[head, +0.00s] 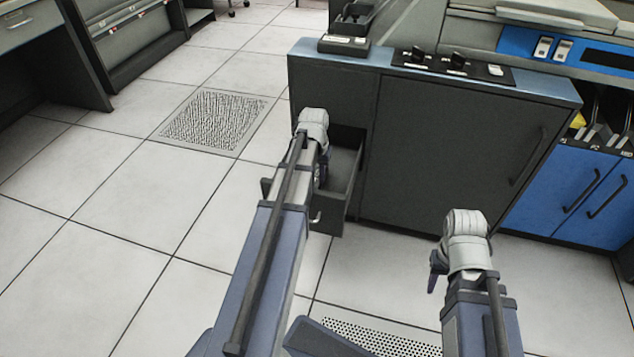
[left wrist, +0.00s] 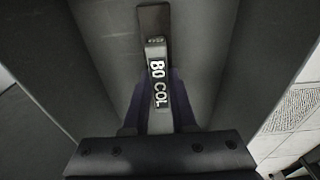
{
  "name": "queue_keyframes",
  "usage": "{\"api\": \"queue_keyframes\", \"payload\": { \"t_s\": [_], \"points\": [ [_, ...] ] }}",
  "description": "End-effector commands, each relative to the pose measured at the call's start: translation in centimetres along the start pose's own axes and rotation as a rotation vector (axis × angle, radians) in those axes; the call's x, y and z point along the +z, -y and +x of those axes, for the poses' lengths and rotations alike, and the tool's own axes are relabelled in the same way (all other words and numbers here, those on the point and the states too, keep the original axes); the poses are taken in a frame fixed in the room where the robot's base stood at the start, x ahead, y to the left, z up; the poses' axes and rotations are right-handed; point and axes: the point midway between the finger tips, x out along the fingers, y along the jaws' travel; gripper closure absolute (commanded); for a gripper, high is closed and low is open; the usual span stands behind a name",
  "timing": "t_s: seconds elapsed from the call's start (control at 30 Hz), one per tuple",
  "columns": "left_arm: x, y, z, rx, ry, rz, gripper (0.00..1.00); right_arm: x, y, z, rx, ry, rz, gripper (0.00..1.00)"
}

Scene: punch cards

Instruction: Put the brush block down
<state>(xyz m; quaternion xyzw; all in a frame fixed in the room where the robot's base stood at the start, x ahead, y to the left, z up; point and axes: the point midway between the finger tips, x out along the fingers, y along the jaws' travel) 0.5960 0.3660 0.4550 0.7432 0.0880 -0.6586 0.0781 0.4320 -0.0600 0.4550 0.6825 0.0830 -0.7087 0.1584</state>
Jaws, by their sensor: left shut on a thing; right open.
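The brush block (left wrist: 157,85) is a narrow grey block with a white "80 COL" label and a dark brown far end, in the middle of the left wrist view. My left gripper (left wrist: 160,112) is shut on it, with a finger on each side. The block is inside the open drawer (head: 344,190), with the drawer's walls on both sides. I cannot tell whether it touches the drawer's floor. In the head view my arm hides the block, and my left gripper (head: 322,172) reaches down into the drawer. My right gripper (head: 437,272) is open, apart from the cabinet, its fingers mostly hidden.
The drawer sticks out of the dark cabinet (head: 440,150), just left of its large door. A small device (head: 345,45) and several dark knobs are on the cabinet's top. A blue cabinet (head: 560,200) stands to the right. The tiled floor (head: 120,210) at left is clear.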

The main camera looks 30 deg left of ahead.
Motion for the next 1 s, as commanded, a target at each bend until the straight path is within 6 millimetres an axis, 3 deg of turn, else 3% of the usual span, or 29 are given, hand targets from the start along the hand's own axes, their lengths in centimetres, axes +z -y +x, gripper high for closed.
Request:
{"api": "queue_keyframes", "payload": {
  "t_s": [0.43, 0.47, 0.7, 1.0],
  "points": [
    [0.11, 0.0, 0.88, 0.0, 0.0, 0.0, 1.0, -0.05, 0.09, 0.88, 0.0, 0.0, 0.002, 0.59],
    [0.09, 0.0, 0.7, 0.0, 0.0, 0.0, 0.72, -0.04, 0.07, 0.7, 0.0, 0.0, 0.002, 0.59],
    [0.08, 0.0, 0.67, 0.0, 0.0, 0.0, 0.45, -0.03, 0.07, 0.67, 0.0, 0.0, 0.002, 0.59],
    [0.07, 0.0, 0.56, 0.0, 0.0, 0.0, 0.45, -0.03, 0.06, 0.56, 0.0, 0.0, 0.002, 0.59]
  ]
}}
